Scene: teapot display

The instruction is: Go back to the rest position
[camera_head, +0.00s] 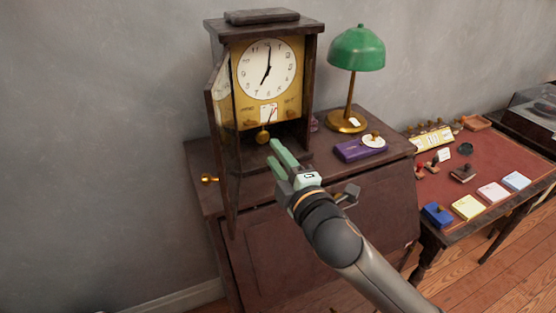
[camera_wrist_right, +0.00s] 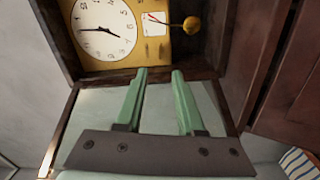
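My right gripper (camera_head: 274,155) is in front of the open clock in the head view, reaching in from the lower right. Its two green fingers show apart with nothing between them in the right wrist view (camera_wrist_right: 159,74). The wooden clock (camera_head: 312,85) stands on a dark cabinet, its glass door (camera_head: 220,140) swung open to the left. Its white dial (camera_head: 267,67) also shows, turned sideways, in the right wrist view (camera_wrist_right: 103,30). A brass pendulum bob (camera_head: 263,136) hangs below the dial. My left gripper is not in view.
A green lamp (camera_head: 356,50) and a purple box (camera_head: 360,150) stand on the cabinet (camera_head: 395,137), right of the clock. A small brass piece (camera_head: 208,180) shows left of the door. A red-topped table (camera_head: 490,160) with stamps and coloured pads is farther right.

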